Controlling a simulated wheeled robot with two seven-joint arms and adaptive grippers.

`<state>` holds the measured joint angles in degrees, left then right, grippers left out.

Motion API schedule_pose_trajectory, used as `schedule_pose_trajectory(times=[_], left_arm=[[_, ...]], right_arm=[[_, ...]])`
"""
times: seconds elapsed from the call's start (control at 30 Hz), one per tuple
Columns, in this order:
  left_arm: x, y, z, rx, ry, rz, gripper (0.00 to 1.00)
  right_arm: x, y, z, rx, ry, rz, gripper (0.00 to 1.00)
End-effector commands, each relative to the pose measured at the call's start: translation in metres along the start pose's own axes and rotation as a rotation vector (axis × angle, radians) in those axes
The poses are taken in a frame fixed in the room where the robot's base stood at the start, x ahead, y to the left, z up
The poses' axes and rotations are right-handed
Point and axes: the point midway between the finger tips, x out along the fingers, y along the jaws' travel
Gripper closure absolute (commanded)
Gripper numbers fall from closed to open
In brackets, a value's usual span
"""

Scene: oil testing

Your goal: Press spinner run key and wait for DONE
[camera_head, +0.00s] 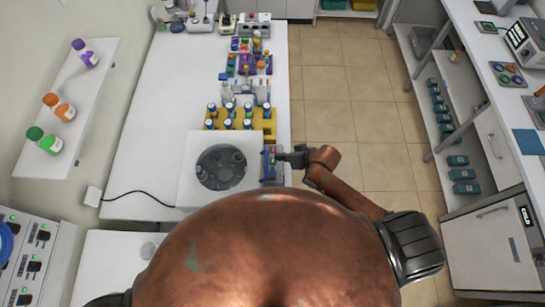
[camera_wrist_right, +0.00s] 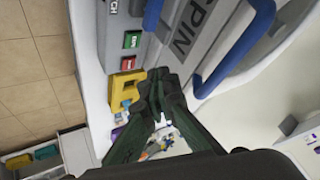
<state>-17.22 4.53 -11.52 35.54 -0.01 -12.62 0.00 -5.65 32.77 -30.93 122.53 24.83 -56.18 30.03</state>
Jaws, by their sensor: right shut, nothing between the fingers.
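The spinner (camera_head: 187,190) is a pale square machine with a dark round rotor (camera_head: 221,168) showing on top, on the white bench. A key panel (camera_head: 269,166) is on its right side. In the right wrist view, the grey spinner front (camera_wrist_right: 160,50) carries the word SPIN, a green key (camera_wrist_right: 132,39) and a red key (camera_wrist_right: 128,62). My right gripper (camera_head: 284,157) is shut and empty, close beside the panel. Its fingertips (camera_wrist_right: 160,76) appear near the red key; I cannot tell whether they touch anything. No DONE text is readable. My left gripper is not in view.
A yellow rack (camera_head: 262,122) of blue-capped bottles stands just behind the spinner. Several colourful items line the bench farther back. A wall shelf (camera_head: 88,95) with bottles is at left. Tiled floor (camera_head: 345,100) lies open right of the bench. Blue handles (camera_wrist_right: 235,50) are on the spinner.

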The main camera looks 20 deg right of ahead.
Motion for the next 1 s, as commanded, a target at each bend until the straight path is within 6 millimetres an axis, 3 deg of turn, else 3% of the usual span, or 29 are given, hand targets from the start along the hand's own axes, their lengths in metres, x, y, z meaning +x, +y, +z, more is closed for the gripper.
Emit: schedule_pose_trajectory(times=[0.03,0.3,0.77,1.0], left_arm=[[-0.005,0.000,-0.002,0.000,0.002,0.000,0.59],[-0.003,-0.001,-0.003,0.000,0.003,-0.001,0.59],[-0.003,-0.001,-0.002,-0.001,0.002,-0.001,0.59],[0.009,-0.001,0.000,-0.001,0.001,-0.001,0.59]], right_arm=[[0.002,-0.007,-0.015,-0.002,-0.003,-0.033,1.00],[0.024,-0.003,-0.033,0.114,-0.022,-0.122,1.00],[0.026,0.000,-0.036,0.139,-0.024,-0.131,1.00],[0.035,0.004,-0.029,0.138,-0.024,-0.131,1.00]])
